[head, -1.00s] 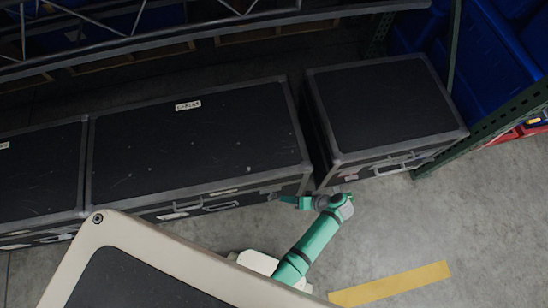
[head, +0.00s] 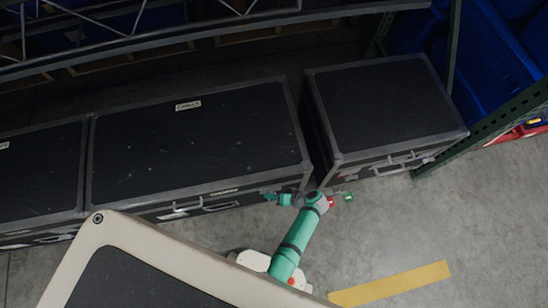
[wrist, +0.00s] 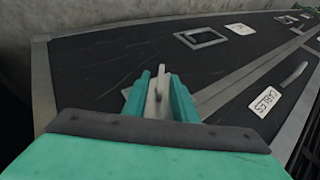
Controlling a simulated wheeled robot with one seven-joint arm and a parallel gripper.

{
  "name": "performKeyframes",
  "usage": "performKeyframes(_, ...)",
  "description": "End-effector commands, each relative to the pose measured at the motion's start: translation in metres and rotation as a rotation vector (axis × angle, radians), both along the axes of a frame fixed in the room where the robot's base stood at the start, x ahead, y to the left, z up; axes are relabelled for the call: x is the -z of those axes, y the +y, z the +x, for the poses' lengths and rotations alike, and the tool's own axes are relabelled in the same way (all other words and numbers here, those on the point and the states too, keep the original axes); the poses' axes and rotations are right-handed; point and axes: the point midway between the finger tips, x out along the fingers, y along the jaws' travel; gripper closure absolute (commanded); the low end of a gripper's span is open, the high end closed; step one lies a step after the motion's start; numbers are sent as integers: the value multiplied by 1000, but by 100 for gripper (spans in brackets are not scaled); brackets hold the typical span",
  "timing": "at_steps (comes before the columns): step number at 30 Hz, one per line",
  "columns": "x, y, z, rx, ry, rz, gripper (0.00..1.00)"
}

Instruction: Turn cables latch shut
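The cables case is the long black case with grey edges in the middle of the row in the head view (head: 200,140). Its white CABLES label (head: 188,105) is on the lid, and a CABLES label (wrist: 265,101) also shows in the wrist view. My gripper (head: 272,197) is at the front face of this case, near its right end. In the wrist view, the teal fingers of my gripper (wrist: 158,92) stand on both sides of a pale grey metal piece, apparently the cables latch (wrist: 159,84), and look closed on it. The fingers hide its lower part.
A smaller black case (head: 385,105) stands just right, across a narrow gap. Another case (head: 40,170) adjoins on the left. A green rack post (head: 490,125) and blue bins (head: 480,60) are at the right.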

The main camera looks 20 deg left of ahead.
Motion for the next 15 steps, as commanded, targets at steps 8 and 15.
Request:
performKeyframes(8,0,0,0,0,0,0,100)
performKeyframes(15,0,-1,0,1,2,4,100)
